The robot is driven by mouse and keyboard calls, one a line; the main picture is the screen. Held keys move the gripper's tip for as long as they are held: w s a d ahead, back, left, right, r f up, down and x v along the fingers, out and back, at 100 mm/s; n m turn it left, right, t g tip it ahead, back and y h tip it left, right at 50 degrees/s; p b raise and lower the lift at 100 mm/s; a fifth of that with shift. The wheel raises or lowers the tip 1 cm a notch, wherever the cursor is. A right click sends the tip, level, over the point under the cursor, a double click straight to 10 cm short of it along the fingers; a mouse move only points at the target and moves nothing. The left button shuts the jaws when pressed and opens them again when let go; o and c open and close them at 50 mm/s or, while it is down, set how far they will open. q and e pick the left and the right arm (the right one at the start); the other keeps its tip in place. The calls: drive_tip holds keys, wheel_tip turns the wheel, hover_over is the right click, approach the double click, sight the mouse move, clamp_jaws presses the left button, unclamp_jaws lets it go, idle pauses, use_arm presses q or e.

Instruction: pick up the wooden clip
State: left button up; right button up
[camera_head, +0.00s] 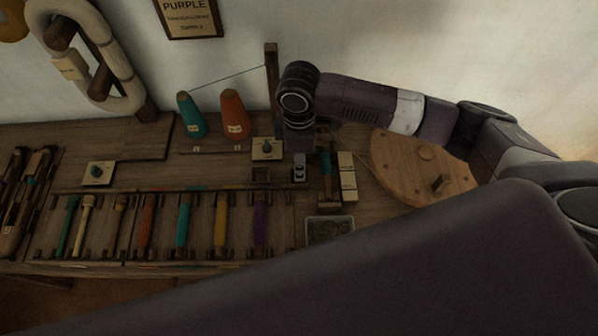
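I cannot surely pick out the wooden clip; it may be too small, dark or hidden. A small wooden piece (440,183) stands on the round wooden board (395,160) at the right, but I cannot tell whether it is the clip. My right arm reaches in from the right, and its gripper (299,174) points down over the bench, left of the board. Its fingers are small and dark, so their opening is unclear. My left gripper is out of view.
The wooden bench (140,143) holds a rack with several coloured bobbins (183,225). Teal (191,117) and orange cones (234,115) stand behind. A shallow tray (330,228) and pale blocks (347,178) lie near my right gripper. A post (271,75) rises behind it.

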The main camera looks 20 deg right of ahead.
drive_tip(key=shift+f, duration=1.05)
drive_tip(key=c, duration=0.7)
drive_tip(key=shift+c, duration=1.2)
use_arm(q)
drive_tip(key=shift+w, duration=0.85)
use_arm(e)
drive_tip(key=shift+r, duration=0.1)
